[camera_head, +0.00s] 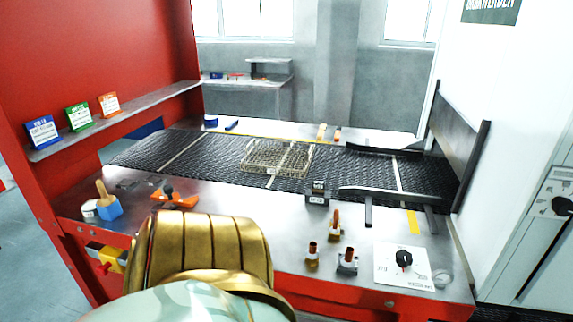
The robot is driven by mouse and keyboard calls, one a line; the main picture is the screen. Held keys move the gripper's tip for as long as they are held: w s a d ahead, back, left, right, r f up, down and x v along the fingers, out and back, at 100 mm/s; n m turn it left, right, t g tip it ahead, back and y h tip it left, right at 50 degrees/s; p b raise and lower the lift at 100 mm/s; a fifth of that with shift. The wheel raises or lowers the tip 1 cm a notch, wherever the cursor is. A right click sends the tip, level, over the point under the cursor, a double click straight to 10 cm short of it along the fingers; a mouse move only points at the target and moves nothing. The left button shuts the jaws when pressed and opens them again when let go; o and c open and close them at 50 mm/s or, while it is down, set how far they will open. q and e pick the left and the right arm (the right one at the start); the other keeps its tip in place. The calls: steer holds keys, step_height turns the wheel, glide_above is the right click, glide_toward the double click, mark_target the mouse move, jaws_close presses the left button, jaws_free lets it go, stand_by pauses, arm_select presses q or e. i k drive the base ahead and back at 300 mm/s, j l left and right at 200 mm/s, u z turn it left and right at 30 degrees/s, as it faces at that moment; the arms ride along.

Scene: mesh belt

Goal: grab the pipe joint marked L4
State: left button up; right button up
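Three small metal pipe joints with copper-coloured ends stand on the steel front ledge, right of the middle. One (335,226) is farther back, one (312,254) is at the front left, and one (347,263) is at the front right. They stand close together but apart. Any marks on them are too small to read, so I cannot tell which is L4. Neither gripper can be seen. A gold and pale green part of my own body fills the bottom centre and hides part of the front ledge.
A black mesh belt (190,150) runs behind the ledge, with a wire basket (277,157) on it. A small dark box (318,193) stands behind the joints. A white dial panel (404,266) lies to their right. An orange-based tool (174,197) and blue block (107,207) are at left.

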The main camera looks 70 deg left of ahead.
mark_target(313, 255)
steer(key=u, duration=2.05)
